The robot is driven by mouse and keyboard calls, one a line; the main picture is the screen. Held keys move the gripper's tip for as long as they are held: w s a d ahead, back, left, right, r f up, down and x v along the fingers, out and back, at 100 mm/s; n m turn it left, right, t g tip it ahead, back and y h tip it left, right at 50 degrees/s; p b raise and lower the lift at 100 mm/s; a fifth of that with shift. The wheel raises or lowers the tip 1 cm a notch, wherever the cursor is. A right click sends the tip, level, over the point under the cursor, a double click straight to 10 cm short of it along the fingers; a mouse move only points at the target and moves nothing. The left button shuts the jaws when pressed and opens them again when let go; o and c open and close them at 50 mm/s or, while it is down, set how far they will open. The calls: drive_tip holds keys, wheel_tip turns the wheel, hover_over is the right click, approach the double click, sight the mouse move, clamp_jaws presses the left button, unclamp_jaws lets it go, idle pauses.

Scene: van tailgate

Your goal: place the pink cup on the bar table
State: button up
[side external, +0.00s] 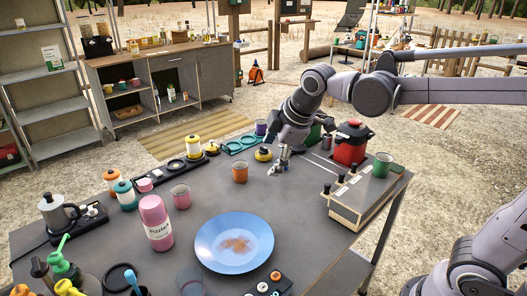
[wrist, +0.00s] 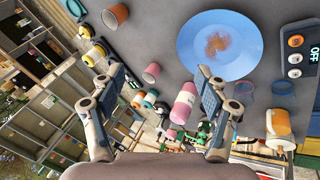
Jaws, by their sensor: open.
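The pink cup (side external: 180,196) stands upright on the grey table top (side external: 205,215), between the pink bottle (side external: 155,222) and the orange cup (side external: 239,172). In the wrist view the pink cup (wrist: 151,73) shows between my open fingers, some way off and not touched. My gripper (side external: 277,168) is at the far side of the table, right of the orange cup and apart from the pink cup. In the wrist view my gripper (wrist: 162,78) is open with nothing held. I cannot tell which surface is meant by the bar table.
A blue plate (side external: 234,243) lies on the near middle. A box with black levers (side external: 360,190), a green mug (side external: 382,164) and a red pot (side external: 351,142) stand at the right. Jars (side external: 124,194) stand at the left. Bare table lies around the pink cup's right side.

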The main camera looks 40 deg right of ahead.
drive_tip(key=s+d+f+m, duration=0.2)
drive_tip(key=s+f+m, duration=0.1)
drive_tip(key=s+m, duration=0.2)
drive_tip(key=s+d+f+m+t, duration=0.1)
drive_tip(key=s+f+m, duration=0.3)
drive_tip(key=s+m, duration=0.2)
drive_tip(key=shift+s+d, duration=0.4)
drive_tip(key=shift+s, duration=0.85)
